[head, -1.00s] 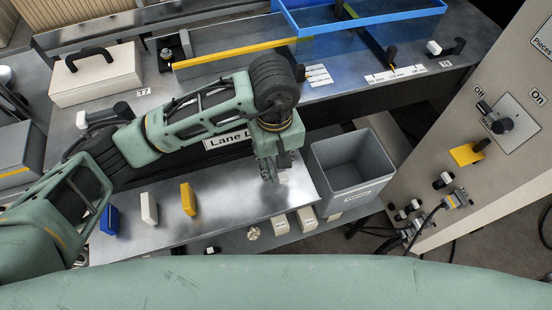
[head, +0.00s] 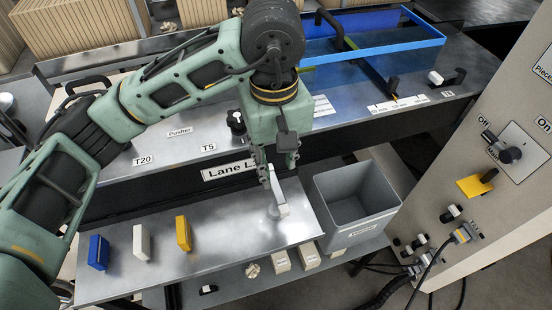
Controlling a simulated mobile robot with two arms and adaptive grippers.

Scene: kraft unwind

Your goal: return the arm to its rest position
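My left arm comes in from the left and bends down over the metal shelf (head: 215,240) in front of the "Lane" label. My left gripper (head: 275,178) points down above the shelf, left of the grey bin. A pale, narrow shape (head: 279,200) shows at its fingertips; I cannot tell whether it is a held piece or part of the finger. The finger gap is not clear from this angle. My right gripper is not in view.
Blue (head: 98,252), white (head: 141,242) and yellow (head: 183,233) blocks stand on the shelf's left part. The empty grey bin (head: 352,232) stands at right, beside the switch panel (head: 490,160). A blue-rimmed tray (head: 385,50) lies behind. The shelf between yellow block and gripper is clear.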

